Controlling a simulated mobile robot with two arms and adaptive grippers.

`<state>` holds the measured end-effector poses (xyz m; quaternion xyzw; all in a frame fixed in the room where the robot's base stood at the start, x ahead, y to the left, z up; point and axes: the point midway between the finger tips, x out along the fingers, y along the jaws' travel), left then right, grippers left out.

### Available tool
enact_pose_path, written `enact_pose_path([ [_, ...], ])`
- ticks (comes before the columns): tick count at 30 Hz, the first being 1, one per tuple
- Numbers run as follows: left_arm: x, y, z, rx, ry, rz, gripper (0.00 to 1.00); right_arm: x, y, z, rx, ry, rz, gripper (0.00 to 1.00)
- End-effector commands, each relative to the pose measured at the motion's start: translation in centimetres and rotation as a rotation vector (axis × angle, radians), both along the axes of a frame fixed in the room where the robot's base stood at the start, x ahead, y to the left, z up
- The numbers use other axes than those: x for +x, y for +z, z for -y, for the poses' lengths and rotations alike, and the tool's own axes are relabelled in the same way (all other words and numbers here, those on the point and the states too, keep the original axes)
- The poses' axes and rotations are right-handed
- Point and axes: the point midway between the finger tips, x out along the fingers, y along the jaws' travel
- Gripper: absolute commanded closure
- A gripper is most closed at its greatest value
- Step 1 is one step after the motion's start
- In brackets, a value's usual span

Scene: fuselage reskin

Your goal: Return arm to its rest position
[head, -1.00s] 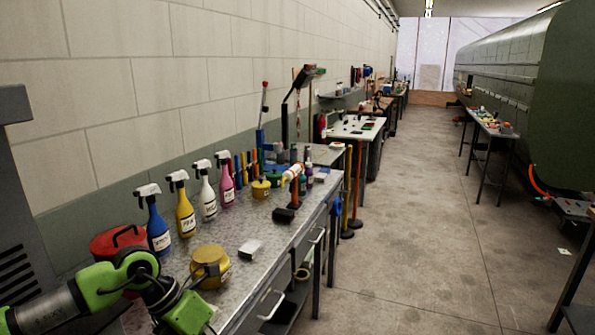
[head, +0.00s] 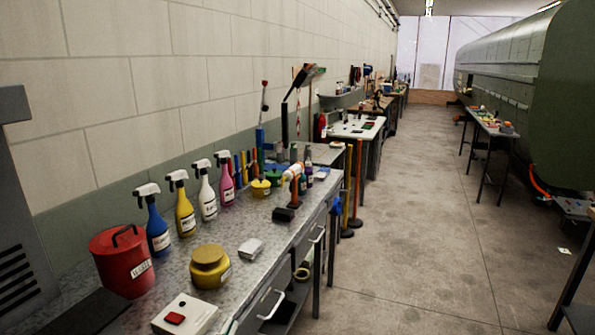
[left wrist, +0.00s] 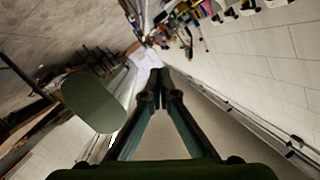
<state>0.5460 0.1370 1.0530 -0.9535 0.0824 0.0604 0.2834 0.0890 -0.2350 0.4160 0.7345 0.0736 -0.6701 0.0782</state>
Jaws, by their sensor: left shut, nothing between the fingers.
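My left gripper (left wrist: 158,80) shows in the left wrist view. Its two fingers run up from the bottom of the picture and meet at their tips, shut with nothing between them. The gripper appears raised in free space, apart from the bench items, which show small at the top of that view. My left arm and gripper are out of the head view now. My right gripper is in neither view.
In the head view a metal workbench (head: 258,248) runs along the wall. It bears a red canister (head: 124,262), a yellow pot (head: 210,268), several spray bottles and a white box (head: 184,317). The floor aisle (head: 400,230) on the right is clear.

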Motion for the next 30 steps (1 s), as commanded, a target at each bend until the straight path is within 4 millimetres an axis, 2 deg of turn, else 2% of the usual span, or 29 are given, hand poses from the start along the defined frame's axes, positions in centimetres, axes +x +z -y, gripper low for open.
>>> enact_pose_path([
  [1,-1.8,-3.3,-1.6,-0.046,0.059,-0.128,1.0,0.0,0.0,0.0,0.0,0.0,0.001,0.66],
  [3,-4.7,-7.5,-3.4,-0.096,0.133,-0.296,1.0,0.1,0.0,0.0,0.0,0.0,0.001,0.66],
  [6,-9.4,-12.4,-5.1,-0.153,0.213,-0.514,1.0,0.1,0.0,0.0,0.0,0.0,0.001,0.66],
  [9,-13.9,-15.8,-6.0,-0.19,0.269,-0.688,1.0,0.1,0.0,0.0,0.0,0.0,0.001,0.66],
  [15,-21.9,-19.7,-6.7,-0.241,0.341,-0.957,1.0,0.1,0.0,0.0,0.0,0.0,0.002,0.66],
  [19,-26.7,-21.1,-6.8,-0.266,0.371,-1.108,1.0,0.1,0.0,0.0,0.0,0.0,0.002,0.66],
  [20,-27.2,-21.6,-6.7,-0.267,0.376,-1.128,1.0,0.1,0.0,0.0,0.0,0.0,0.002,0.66],
  [21,-26.5,-22.8,-6.7,-0.263,0.374,-1.126,1.0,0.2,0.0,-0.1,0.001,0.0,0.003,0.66],
  [26,-25.7,-27.1,-6.6,-0.257,0.374,-1.14,1.0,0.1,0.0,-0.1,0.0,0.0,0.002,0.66],
  [30,-25.3,-31.8,-6.4,-0.25,0.375,-1.157,1.0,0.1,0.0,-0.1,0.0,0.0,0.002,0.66],
])
